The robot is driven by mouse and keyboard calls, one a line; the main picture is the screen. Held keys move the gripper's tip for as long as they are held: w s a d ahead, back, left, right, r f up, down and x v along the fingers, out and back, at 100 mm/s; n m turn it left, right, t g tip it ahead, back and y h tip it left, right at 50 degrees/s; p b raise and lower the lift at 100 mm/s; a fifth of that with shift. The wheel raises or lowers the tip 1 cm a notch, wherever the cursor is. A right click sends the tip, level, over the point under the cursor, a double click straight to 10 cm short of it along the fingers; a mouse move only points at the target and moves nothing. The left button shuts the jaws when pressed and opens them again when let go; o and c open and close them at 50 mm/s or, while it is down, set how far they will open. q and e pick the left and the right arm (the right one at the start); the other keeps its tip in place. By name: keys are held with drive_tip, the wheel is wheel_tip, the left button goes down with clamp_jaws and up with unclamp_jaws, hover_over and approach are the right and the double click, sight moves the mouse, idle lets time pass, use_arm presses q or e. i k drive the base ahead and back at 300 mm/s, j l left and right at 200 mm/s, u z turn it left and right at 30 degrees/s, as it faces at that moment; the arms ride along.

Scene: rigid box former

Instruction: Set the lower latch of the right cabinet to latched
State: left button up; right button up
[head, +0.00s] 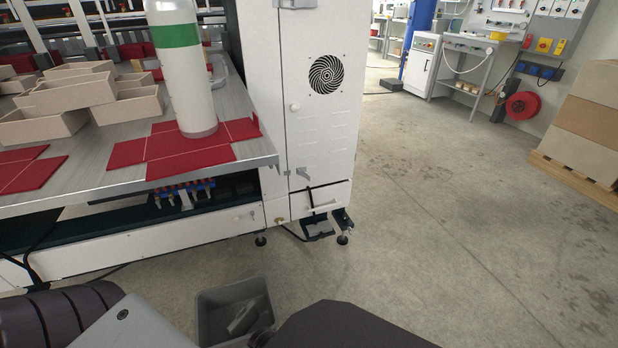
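The right cabinet (318,120) is a tall white cabinet with a round black spiral vent, standing at the right end of the machine. Its lower latch (303,174) is a small grey metal piece low on the front near the left edge of the door. It is too small to tell whether it is latched. An upper latch (296,3) shows at the top edge of the picture. The door looks closed. Neither of my grippers is in view, and nothing visible touches the lower latch.
A metal table (95,190) with red flat blanks and beige box trays adjoins the cabinet on the left. A white cylinder with a green band (182,75) rises there. A grey bin (235,300) is at the bottom.

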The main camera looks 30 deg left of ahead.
sight(301, 173)
drive_tip(key=i+l+u, duration=0.45)
drive_tip(key=l, duration=0.25)
drive_tip(key=i+l+u, duration=0.45)
drive_tip(key=l, duration=0.4)
drive_tip(key=i+l+u, duration=0.2)
drive_tip(key=l, duration=0.25)
drive_tip(key=i+l+u, duration=0.1)
drive_tip(key=l+u, duration=0.15)
drive_tip(key=l, duration=0.25)
drive_tip(key=i+l+u, duration=0.2)
drive_tip(key=l, duration=0.3)
drive_tip(key=l+u, duration=0.25)
drive_tip(key=l, duration=0.25)
drive_tip(key=k, duration=0.05)
